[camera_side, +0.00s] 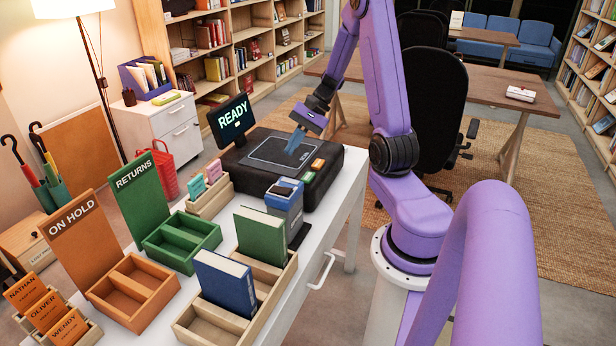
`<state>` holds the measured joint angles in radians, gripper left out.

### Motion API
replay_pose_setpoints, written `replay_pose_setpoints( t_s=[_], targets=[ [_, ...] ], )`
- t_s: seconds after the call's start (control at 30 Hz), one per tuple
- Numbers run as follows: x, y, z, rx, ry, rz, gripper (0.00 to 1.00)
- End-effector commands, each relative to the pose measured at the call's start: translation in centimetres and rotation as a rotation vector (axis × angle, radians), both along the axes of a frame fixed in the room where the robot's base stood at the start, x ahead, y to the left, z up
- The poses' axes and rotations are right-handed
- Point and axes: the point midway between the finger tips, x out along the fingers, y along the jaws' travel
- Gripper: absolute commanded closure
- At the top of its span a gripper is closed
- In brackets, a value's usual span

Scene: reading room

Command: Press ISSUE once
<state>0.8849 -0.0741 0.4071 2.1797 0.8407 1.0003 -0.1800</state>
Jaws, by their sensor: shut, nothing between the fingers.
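A black desk machine (237,172) stands on the white counter with a flat outlined pad (268,152) on top. Two small buttons sit at its right front corner: an orange one (318,164) and a green one (308,176). Their labels are too small to read, so I cannot tell which is ISSUE. A screen (231,118) at the machine's back left reads READY. My gripper (292,148) is shut and empty, its blue fingers pointing down over the right part of the pad, behind the buttons. I cannot tell whether the fingertips touch the pad.
A blue card box (285,204) stands in front of the machine. A wooden tray (277,283) holds a green book (262,238) and a blue book (225,282). Green RETURNS (181,250) and brown ON HOLD (147,308) trays stand left. The space above the buttons is clear.

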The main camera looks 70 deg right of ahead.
Motion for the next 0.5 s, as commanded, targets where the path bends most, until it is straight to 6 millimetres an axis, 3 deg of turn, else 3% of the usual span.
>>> replay_pose_setpoints(
  t_s=[0.03,0.2,0.5],
  targets=[
    [-0.2,-1.5,-0.3,0.016,-0.003,-0.067,1.00],
    [-1.1,-5.3,-0.9,0.057,-0.019,-0.238,1.00],
    [-1.9,-8.0,-1.3,0.083,-0.034,-0.359,1.00]
  ],
)
